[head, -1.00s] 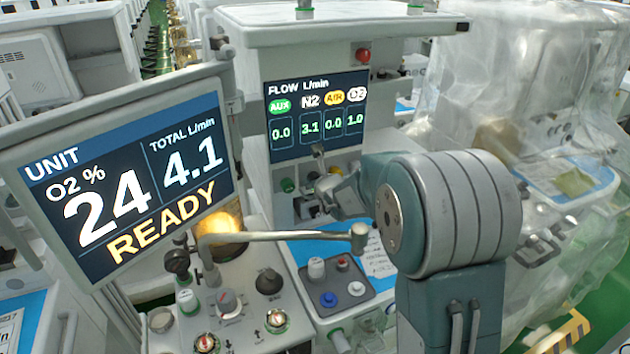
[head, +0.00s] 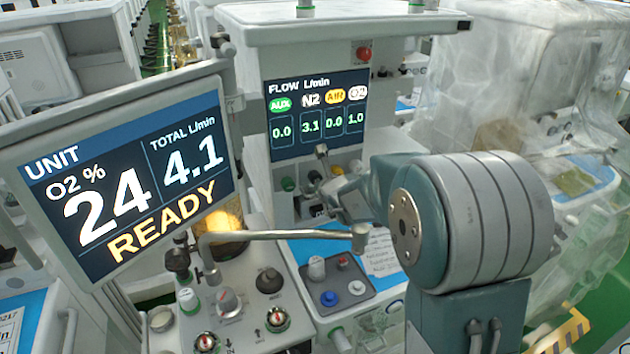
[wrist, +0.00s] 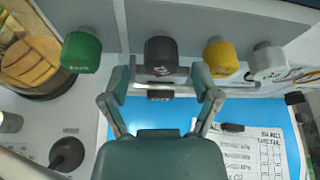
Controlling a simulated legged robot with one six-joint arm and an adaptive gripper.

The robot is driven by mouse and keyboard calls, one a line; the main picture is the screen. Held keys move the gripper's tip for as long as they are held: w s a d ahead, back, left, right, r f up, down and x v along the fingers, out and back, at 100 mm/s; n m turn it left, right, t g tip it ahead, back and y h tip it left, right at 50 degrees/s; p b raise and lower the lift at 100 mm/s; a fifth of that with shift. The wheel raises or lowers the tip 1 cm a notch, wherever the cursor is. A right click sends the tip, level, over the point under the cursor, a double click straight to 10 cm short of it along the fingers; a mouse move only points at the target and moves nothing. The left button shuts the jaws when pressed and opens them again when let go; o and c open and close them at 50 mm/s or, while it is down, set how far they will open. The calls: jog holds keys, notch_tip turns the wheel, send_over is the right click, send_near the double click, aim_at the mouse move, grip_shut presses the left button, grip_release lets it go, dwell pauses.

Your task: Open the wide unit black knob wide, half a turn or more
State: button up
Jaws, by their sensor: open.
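The black knob (wrist: 161,52) is on the flow panel, under the N2 column. In the wrist view it sits between the green knob (wrist: 82,52) and the yellow knob (wrist: 220,57). My gripper (wrist: 162,78) is open, with one fingertip to each side of the black knob and a little short of it. I see no finger clearly touching it. In the head view my gripper and wrist partly hide the knob row. The flow display (head: 318,115) reads N2 3.1, O2 1.0, AUX and AIR 0.0.
A white knob (wrist: 268,62) stands right of the yellow one. A pale bar crosses below the knobs. The tilted monitor (head: 115,180) reads READY, O2 24, total 4.1. Plastic sheeting (head: 490,90) covers equipment at the right.

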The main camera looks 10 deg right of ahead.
jog(key=v, duration=0.9)
